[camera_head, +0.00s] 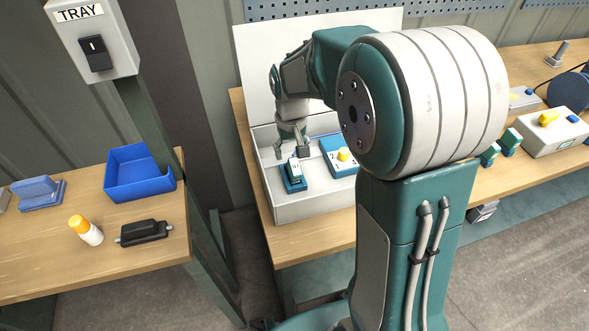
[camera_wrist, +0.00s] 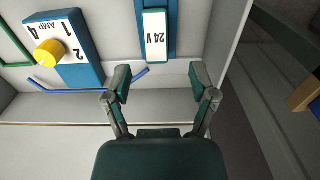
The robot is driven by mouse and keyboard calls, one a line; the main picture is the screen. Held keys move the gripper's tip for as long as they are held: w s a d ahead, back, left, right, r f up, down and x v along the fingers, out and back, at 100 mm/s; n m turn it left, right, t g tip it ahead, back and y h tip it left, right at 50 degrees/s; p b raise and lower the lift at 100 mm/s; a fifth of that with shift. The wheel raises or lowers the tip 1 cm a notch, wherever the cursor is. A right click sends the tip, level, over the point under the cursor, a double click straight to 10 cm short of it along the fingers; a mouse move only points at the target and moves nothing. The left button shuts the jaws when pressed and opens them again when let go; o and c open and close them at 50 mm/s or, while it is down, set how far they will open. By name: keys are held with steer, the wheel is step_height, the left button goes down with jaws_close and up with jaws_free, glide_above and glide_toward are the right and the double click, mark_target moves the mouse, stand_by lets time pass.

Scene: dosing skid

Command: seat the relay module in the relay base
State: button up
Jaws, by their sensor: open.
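The relay module (camera_wrist: 156,36), a white block with green ends marked "24 V", stands in the blue relay base (camera_wrist: 144,9) at the top of the wrist view. In the head view the module (camera_head: 294,168) shows on its blue base (camera_head: 293,186) inside the grey enclosure. I cannot tell how deep the module sits. My gripper (camera_wrist: 160,80) is open and empty, its fingers apart on either side below the module's near end. In the head view my gripper (camera_head: 291,151) is just above and behind the module, apart from it.
A blue unit (camera_wrist: 83,50) marked "AMP" with a yellow knob (camera_wrist: 48,53) is left of the base in the wrist view. The grey enclosure's wall (camera_wrist: 225,45) rises close on the right. A blue bin (camera_head: 140,174) stands on the left bench.

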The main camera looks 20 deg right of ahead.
mark_target(293, 160)
steer(key=shift+d+f, duration=0.15)
steer(key=shift+f, duration=2.65)
jaws_close()
